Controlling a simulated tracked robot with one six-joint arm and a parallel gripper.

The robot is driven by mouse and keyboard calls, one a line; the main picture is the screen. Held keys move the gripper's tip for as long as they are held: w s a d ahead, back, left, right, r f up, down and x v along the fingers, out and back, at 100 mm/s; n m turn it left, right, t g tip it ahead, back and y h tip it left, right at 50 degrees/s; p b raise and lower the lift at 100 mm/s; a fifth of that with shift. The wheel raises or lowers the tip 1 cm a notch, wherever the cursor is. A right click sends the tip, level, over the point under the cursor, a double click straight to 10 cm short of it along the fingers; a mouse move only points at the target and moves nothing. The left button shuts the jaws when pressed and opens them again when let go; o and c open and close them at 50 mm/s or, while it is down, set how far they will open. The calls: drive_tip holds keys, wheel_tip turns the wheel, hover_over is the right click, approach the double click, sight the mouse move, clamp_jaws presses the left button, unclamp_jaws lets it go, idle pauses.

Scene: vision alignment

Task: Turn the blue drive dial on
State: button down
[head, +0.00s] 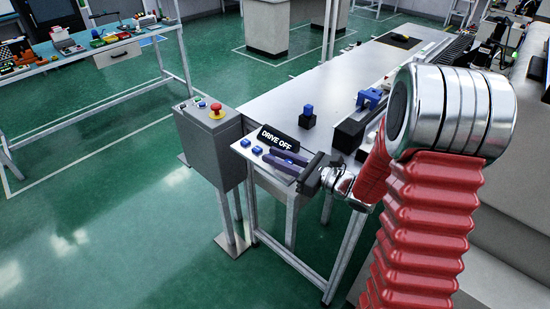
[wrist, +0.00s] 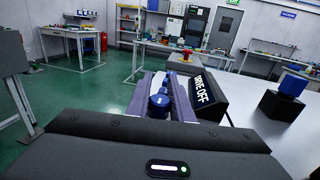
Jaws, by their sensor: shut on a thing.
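The blue drive dial (wrist: 159,101) shows between the purple-grey fingers of my gripper (wrist: 168,84) in the wrist view. In the head view my gripper (head: 276,157) reaches in from the right at the near left corner of the white bench, just in front of the black sign (head: 277,138). The sign reads "DRIVE OFF" and also shows in the wrist view (wrist: 207,97), right of the fingers. The jaws are shut on the dial, and the fingers hide much of it in the head view.
A grey box with a red emergency button (head: 216,110) stands left of the bench (head: 290,90). A blue cube on a dark block (head: 307,115) stands behind the sign. Green floor lies open at the left.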

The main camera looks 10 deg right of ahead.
drive_tip(key=shift+f+m+t+h, duration=0.1)
drive_tip(key=shift+m+t+h, duration=0.4)
drive_tip(key=shift+t+h, duration=0.1)
drive_tip(key=shift+w+d+m+t+h, duration=0.1)
drive_tip(key=shift+d+m+t+h, duration=0.15)
drive_tip(key=shift+m+t+h, duration=0.65)
drive_tip(key=shift+w+d+m+t+h, duration=0.3)
drive_tip(key=shift+m+h, duration=0.4)
drive_tip(key=shift+h, duration=0.55)
drive_tip(key=shift+s+d+m+t+h, duration=0.1)
drive_tip(key=shift+d+m+t+h, duration=0.05)
drive_tip(key=shift+m+t+h, duration=0.75)
drive_tip(key=shift+w+d+m+h, duration=0.15)
drive_tip(key=shift+m+h, duration=0.15)
drive_tip(key=shift+h, duration=0.35)
drive_tip(key=shift+s+d+m+h, duration=0.15)
drive_tip(key=shift+m+h, duration=0.15)
drive_tip(key=shift+h, duration=0.3)
drive_tip(key=shift+w+d, duration=0.15)
drive_tip(key=c, duration=1.6)
unclamp_jaws()
drive_tip(key=shift+r, duration=0.25)
drive_tip(key=shift+w+r, duration=0.1)
drive_tip(key=shift+r, duration=4.7)
